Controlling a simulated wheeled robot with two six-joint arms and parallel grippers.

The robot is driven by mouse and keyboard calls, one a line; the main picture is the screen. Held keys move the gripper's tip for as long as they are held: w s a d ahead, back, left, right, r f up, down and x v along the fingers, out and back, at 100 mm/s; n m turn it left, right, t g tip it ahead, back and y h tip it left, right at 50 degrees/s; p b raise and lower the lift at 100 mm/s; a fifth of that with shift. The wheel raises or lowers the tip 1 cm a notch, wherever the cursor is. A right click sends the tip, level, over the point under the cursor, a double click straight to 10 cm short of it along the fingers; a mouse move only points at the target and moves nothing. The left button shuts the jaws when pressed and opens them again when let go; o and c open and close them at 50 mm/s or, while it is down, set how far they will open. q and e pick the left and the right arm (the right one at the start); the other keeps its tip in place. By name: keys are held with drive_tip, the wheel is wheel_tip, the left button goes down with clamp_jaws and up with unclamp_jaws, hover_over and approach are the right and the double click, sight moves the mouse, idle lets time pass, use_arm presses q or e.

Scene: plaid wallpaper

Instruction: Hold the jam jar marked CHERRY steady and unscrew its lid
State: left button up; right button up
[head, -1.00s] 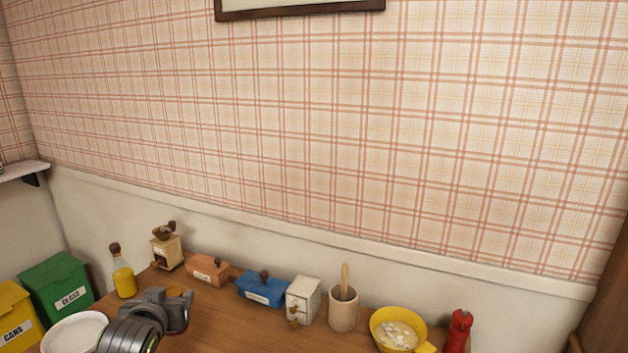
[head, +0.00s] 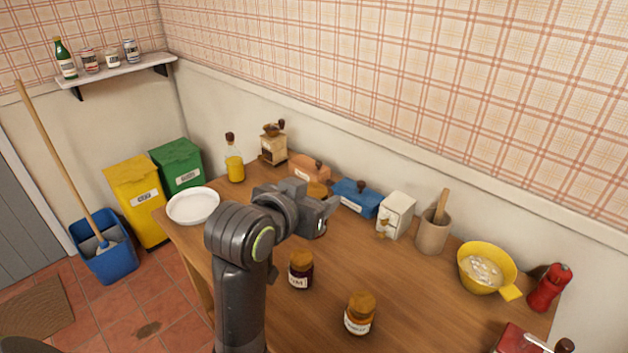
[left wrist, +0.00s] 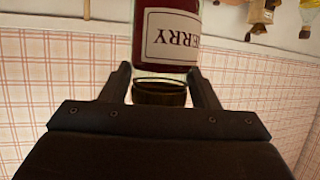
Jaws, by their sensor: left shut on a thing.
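The jar marked with a label ending in ERRY (left wrist: 170,35) shows in the left wrist view, dark red with a white label, its picture upside down. Its brownish lid (left wrist: 160,93) lies between the fingers of my left gripper (left wrist: 160,80). My right gripper is not in view.
The wooden table (head: 420,300) has a white plate (head: 193,206) at left. Along the back stand an oil bottle (head: 234,165), a grinder (head: 273,145), blue box (head: 356,198), white box (head: 395,216), utensil pot (head: 433,232), yellow bowl (head: 487,268) and red mill (head: 548,288).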

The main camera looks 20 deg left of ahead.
use_arm(q)
drive_tip(key=s+d+f+m+g+h, duration=0.3)
drive_tip(key=d+f+m+h, duration=0.1)
drive_tip(key=d+m+h, duration=0.1)
drive_tip(key=s+d+f+m+g+h, duration=0.3)
drive_tip(key=d+f+m+h, duration=0.1)
drive_tip(key=d, duration=0.3)
drive_tip(key=shift+s+d+f+m+g+h, duration=0.35)
drive_tip(key=shift+m+h, duration=0.25)
drive_tip(key=shift+m, duration=0.2)
drive_tip(key=shift+s+d, duration=0.15)
drive_tip(key=shift+d, duration=0.05)
clamp_jaws()
